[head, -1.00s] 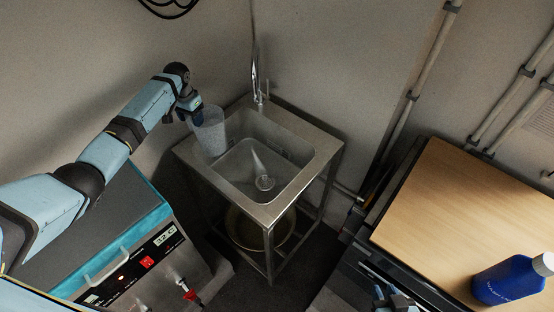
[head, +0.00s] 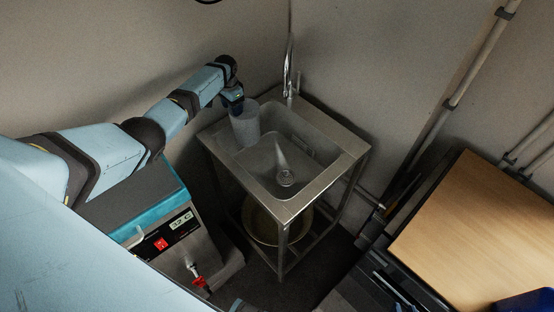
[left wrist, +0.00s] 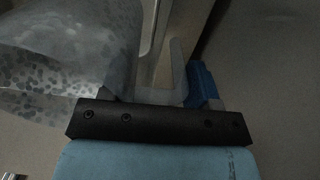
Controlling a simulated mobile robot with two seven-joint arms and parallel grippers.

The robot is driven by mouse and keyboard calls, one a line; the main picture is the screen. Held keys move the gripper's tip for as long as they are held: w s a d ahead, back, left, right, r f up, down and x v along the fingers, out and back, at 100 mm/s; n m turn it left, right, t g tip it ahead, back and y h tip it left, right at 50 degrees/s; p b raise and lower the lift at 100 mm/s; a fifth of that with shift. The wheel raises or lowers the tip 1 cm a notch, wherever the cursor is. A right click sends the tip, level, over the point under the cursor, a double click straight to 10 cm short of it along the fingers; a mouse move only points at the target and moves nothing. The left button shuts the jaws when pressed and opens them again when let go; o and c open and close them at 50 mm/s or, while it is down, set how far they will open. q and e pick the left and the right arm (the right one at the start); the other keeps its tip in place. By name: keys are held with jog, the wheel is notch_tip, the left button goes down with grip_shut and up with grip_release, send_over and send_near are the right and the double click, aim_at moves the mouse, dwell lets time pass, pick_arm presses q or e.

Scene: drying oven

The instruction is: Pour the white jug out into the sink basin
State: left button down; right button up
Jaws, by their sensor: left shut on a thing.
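The white jug (head: 245,126) is pale and translucent. In the head view it is at the left rim of the sink unit, close to upright; I cannot tell whether it touches the rim. My left gripper (head: 235,107) is shut on it from the back left. In the left wrist view the jug (left wrist: 60,62) fills the upper left, speckled and blurred, beside the gripper (left wrist: 160,92). The sink basin (head: 270,165) is steel, with a round drain at its bottom, to the right of the jug. The jug's contents cannot be made out. My right gripper is not clearly in view.
A tap (head: 288,75) rises at the back of the sink. A teal-and-grey bath (head: 150,205) with a red switch stands at front left, under my left arm. A wooden-topped bench (head: 480,235) is at right. A bowl (head: 265,222) sits below the sink.

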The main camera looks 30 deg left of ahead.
pick_arm(q)
jog(key=shift+w+r, duration=0.1)
jog(key=shift+r, duration=0.1)
jog(key=shift+d+r+p, duration=0.25)
jog(key=shift+r+p, duration=0.15)
jog(key=shift+p, duration=0.25)
jog(key=shift+r+n+p, duration=0.25)
jog(key=shift+n+p, duration=0.05)
jog(key=shift+p, duration=0.1)
jog(key=s+a+f+n+p, duration=0.1)
jog(key=s+n+p, duration=0.1)
jog(key=s+p, duration=0.2)
jog(key=shift+s+a+f, duration=0.25)
jog(key=shift+s+a, duration=0.15)
jog(key=shift+s, duration=0.6)
